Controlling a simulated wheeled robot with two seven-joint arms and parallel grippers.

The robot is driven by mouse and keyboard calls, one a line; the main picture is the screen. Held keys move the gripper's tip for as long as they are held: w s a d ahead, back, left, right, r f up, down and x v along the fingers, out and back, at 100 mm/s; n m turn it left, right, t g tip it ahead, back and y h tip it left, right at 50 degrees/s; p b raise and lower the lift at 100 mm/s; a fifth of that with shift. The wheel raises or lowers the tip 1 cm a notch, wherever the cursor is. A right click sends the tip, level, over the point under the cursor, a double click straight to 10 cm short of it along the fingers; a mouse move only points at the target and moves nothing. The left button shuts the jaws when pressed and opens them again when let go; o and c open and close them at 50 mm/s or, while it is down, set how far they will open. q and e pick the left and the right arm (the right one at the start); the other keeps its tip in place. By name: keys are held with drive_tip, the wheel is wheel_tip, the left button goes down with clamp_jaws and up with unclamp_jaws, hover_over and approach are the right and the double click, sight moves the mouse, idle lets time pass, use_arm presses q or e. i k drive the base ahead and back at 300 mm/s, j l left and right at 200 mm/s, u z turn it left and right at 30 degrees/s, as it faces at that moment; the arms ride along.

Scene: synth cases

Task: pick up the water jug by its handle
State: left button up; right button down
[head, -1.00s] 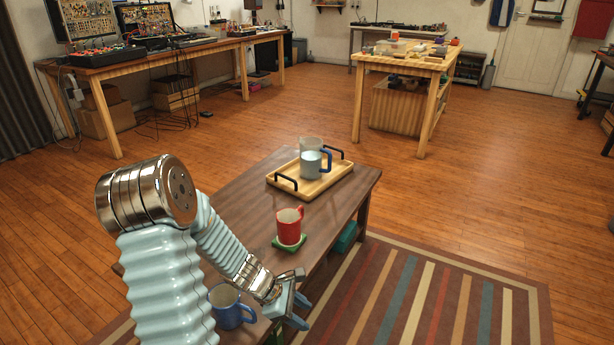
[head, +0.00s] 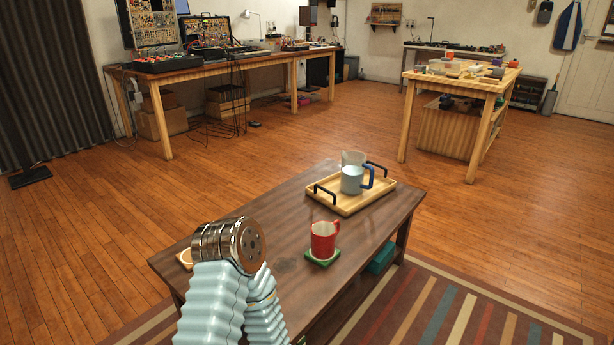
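The water jug (head: 351,179) stands upright on a wooden tray (head: 345,206) with dark handles, at the far end of a low brown table. Its top part is clear and its lower part is pale blue-grey, seemingly water. Its blue handle (head: 369,177) sticks out on the right side. A ribbed pale-blue arm of mine with a shiny metal joint comes up from the bottom edge, left of the middle, well short of the jug. Its gripper is out of the picture below. No gripper shows, and nothing touches the jug.
A red mug (head: 323,238) stands on a green coaster (head: 322,257) on the low table (head: 282,241), nearer than the tray. A pale round thing (head: 186,258) is partly hidden behind my arm. A striped rug (head: 435,310) lies at right. Workbenches stand farther back, with open floor between.

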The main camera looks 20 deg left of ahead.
sight(354, 165)
drive_tip(key=i+l+u, duration=0.2)
drive_tip(key=u, duration=0.15)
drive_tip(key=i+l+u, duration=0.2)
drive_tip(key=l+u, duration=0.15)
drive_tip(key=i+l+u, duration=0.15)
drive_tip(key=l+u, duration=0.15)
